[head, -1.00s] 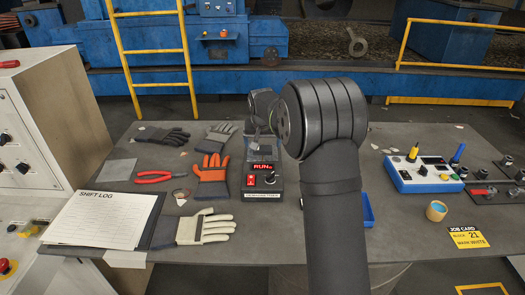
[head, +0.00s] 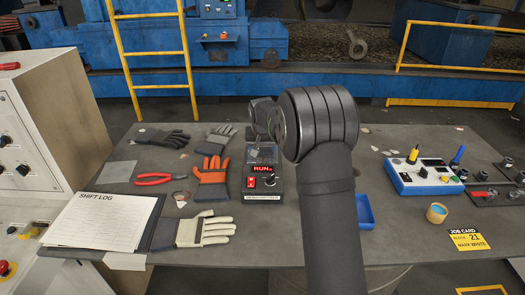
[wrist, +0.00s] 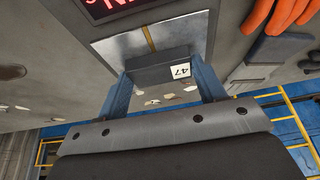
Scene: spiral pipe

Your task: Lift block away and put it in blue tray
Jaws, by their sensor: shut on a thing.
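A dark grey block (wrist: 150,72) with a white label that seems to read 47 is between the blue fingers of my gripper (wrist: 162,78) in the wrist view. The gripper is shut on it. Behind the block is a bare metal plate (wrist: 185,35) with a brass-coloured line, beside a red lit display. I cannot tell whether block and plate touch. The blue tray (head: 364,212) lies right of my arm, partly hidden.
Left of the machine lie several gloves, including an orange one (head: 211,170), red pliers (head: 158,179) and a shift log (head: 103,221). To the right are a blue-white control box (head: 425,176), a small cup (head: 437,213) and a yellow job card (head: 468,239).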

